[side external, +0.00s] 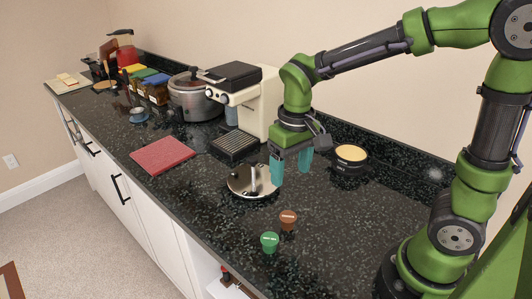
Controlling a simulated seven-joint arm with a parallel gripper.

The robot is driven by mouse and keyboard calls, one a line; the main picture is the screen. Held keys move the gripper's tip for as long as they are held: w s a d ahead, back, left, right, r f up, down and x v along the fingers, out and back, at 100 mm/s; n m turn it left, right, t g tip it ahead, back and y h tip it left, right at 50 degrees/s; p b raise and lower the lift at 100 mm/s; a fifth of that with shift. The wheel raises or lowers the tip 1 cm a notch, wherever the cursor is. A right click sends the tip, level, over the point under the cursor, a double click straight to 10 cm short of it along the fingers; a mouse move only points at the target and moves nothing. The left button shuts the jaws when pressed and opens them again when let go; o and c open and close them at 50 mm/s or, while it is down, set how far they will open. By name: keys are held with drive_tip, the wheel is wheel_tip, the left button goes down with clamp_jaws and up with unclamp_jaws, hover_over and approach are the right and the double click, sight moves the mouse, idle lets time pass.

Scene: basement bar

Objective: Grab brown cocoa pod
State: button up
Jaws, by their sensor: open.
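The brown cocoa pod (288,219) is a small cup-shaped capsule with a pale label on top. It stands on the dark speckled counter (340,232), just behind and to the right of a green pod (269,242). My gripper (291,168) points down with its two teal fingers apart and nothing seen between them. In this view it is above and beyond the brown pod, close to the right edge of a round silver lid (240,187). The gripper is apart from both pods.
A black round container (350,168) with a yellowish top stands right of my gripper. A cream coffee machine (258,110) and a steel pot (194,100) stand behind. A red mat (162,155) lies left. The counter around the pods is mostly clear, with the front edge near the green pod.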

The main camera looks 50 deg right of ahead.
hover_over(288, 217)
wheel_tip(288, 217, down, 10)
drive_tip(key=shift+f, duration=3.15)
drive_tip(key=shift+c, duration=0.3)
drive_tip(key=c, duration=1)
